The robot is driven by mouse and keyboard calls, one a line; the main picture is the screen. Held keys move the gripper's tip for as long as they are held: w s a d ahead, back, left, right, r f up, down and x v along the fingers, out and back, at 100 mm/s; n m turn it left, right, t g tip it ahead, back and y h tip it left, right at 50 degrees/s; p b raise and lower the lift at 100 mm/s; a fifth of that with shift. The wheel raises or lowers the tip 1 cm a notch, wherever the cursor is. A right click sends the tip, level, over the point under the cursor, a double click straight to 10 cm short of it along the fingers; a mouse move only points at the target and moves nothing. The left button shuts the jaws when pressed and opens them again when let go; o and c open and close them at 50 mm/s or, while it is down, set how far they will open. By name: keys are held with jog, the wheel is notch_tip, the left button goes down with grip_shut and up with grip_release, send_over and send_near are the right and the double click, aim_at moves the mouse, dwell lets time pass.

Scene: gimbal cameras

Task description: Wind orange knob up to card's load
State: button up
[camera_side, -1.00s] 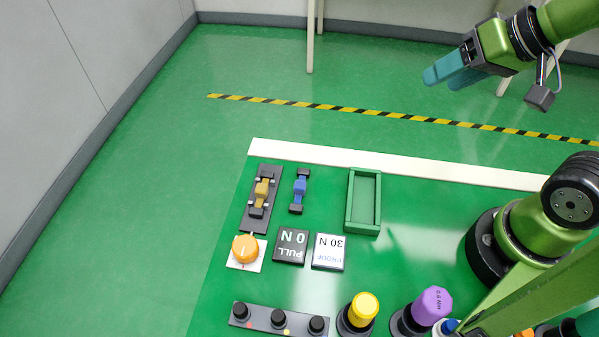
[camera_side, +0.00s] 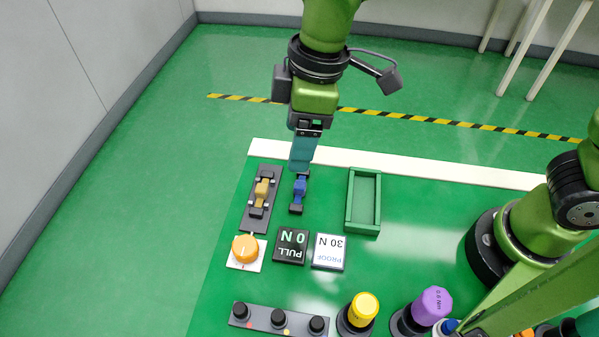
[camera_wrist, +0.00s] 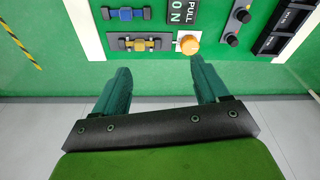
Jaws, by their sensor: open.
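The orange knob (camera_side: 245,248) sits on a white plate at the table's left edge. It also shows in the wrist view (camera_wrist: 189,45), ahead of the fingertips and nearer the right one. A white card (camera_side: 329,251) reads PROOF 30 N. A black display (camera_side: 291,246) beside it reads PULL 0 N. A yellow-brown piece (camera_side: 262,191) is held in a dark fixture (camera_side: 258,218) behind the knob. My gripper (camera_side: 301,166) hangs pointing down above the back of the table, near a blue piece (camera_side: 300,187). It is open and empty, with its fingers apart in the wrist view (camera_wrist: 162,72).
A green tray (camera_side: 363,228) lies right of the blue piece. A strip with several black knobs (camera_side: 278,318), a yellow knob (camera_side: 364,309) and a purple knob (camera_side: 432,305) stand along the front. The table between tray and purple knob is clear.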

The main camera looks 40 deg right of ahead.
aim_at(245, 245)
jog(key=a+f+n+g+h, duration=0.1)
jog(key=a+f+n+h, duration=0.1)
jog(key=a+n, duration=1.05)
jog(key=shift+n, duration=0.45)
jog(key=f, duration=1.6)
jog(key=shift+s+d+f, duration=0.15)
jog(key=shift+s+d, duration=0.05)
jog(key=shift+d, duration=0.15)
jog(key=shift+c, duration=0.2)
jog(key=c, duration=1)
jog(key=shift+c, duration=0.2)
jog(key=shift+m, duration=0.3)
